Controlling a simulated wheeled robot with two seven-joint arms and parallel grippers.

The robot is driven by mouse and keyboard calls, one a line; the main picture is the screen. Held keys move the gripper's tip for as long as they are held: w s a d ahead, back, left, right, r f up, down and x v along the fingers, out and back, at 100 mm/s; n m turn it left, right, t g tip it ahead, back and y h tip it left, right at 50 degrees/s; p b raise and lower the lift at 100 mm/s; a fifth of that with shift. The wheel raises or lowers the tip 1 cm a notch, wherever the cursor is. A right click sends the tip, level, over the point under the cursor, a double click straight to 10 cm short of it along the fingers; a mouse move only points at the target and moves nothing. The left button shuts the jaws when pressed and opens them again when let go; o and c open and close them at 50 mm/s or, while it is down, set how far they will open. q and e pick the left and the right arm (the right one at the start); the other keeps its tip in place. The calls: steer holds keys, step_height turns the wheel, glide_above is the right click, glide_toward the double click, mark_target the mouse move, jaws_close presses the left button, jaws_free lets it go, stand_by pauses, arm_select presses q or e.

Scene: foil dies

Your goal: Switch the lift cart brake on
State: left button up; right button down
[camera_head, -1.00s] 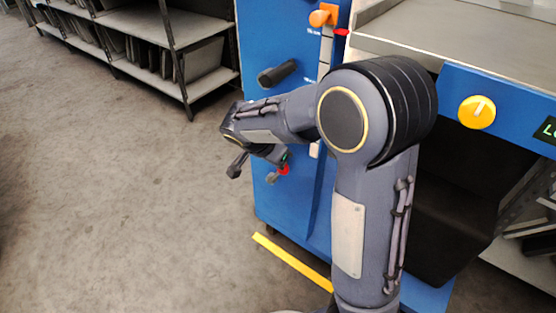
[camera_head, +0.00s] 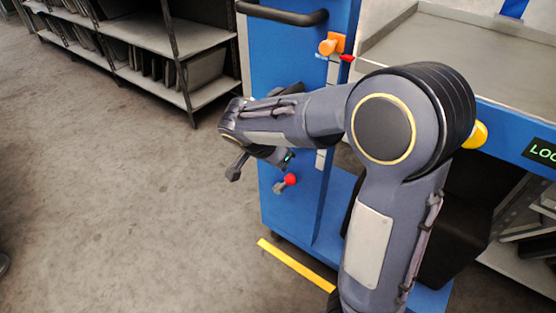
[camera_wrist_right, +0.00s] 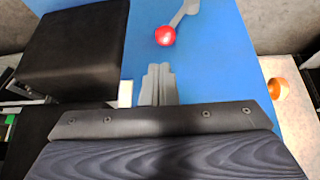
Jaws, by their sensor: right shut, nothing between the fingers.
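The lift cart is blue, with a front panel (camera_head: 307,205) that fills the middle of the head view. A small grey lever with a red ball (camera_head: 290,179) sits low on this panel. The red ball also shows in the wrist view (camera_wrist_right: 165,36), just beyond my right fingertips. My right gripper (camera_wrist_right: 158,72) is shut and empty, close to the blue panel; I cannot tell whether it touches. In the head view my right arm hides most of the gripper. No part is visibly labelled as the brake. My left gripper is not in view.
An orange knob (camera_head: 328,47) with a red marker (camera_head: 347,58) is higher on the panel. A yellow knob (camera_head: 479,134) is partly behind my arm, beside a display (camera_head: 543,151) with cut-off text. Shelves (camera_head: 180,36) stand back left.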

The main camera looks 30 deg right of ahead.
steer(key=s+r, duration=0.1)
steer(key=s+a+r, duration=0.1)
steer(key=shift+s+r+p, duration=0.15)
steer(key=shift+r+p, duration=0.2)
steer(key=shift+p, duration=0.05)
stand_by(0.3)
steer(key=s+a+n+t+y, duration=0.25)
steer(key=s+n+y, duration=0.3)
steer(key=s, duration=0.35)
steer(key=s+a+n+t+y, duration=0.1)
steer(key=s+a+n+y, duration=0.4)
steer(key=s, duration=0.4)
step_height(320, 180, up, 31)
steer(key=n+p, duration=0.2)
steer(key=p, duration=2.8)
steer(key=shift+s+h+p, duration=0.15)
steer(key=shift+h+p, duration=0.15)
steer(key=shift+h, duration=0.15)
steer(key=shift+d+t, duration=0.1)
steer(key=shift+t, duration=0.15)
steer(key=shift+d, duration=0.1)
